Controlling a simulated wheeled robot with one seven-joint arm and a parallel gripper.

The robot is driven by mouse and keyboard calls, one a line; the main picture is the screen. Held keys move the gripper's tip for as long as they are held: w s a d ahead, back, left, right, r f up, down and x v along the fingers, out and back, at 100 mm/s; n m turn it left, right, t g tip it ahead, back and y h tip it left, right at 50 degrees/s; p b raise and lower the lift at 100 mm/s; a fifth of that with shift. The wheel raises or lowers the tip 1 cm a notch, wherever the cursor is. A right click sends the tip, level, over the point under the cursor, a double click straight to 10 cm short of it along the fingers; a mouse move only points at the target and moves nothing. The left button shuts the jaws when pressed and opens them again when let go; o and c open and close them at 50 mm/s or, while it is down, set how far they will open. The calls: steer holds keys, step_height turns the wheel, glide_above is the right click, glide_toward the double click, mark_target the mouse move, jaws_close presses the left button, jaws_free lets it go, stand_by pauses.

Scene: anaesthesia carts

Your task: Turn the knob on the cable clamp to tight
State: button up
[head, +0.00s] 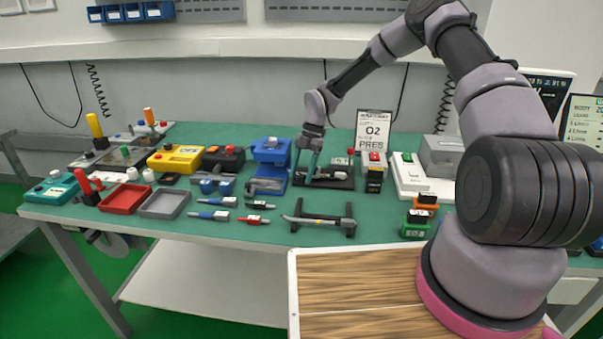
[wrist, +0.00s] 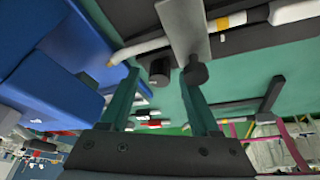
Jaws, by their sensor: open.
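The cable clamp (head: 335,181) appears as a dark, low base at the back middle of the green bench, partly behind my gripper. In the wrist view a grey metal plate (wrist: 184,32) lies across a pale cable (wrist: 143,48). Two short black round parts sit by the plate: one (wrist: 159,71) between my fingertips, one (wrist: 197,73) at the right fingertip. I cannot tell which is the knob, or its setting. My gripper (head: 306,172) points down with its two teal fingers apart. It is open and holds nothing; in the wrist view its fingertips (wrist: 160,75) flank the first black part. Contact is unclear.
A blue device (head: 270,151) stands close to the left of my gripper. A black stand with a grey bar (head: 320,220) lies in front. Red (head: 123,199) and grey (head: 164,203) trays are at left.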

jaws_close()
steer(key=shift+m+t+y, duration=0.4)
steer(key=shift+m+t, duration=0.2)
steer(key=shift+m, duration=0.9)
jaws_free()
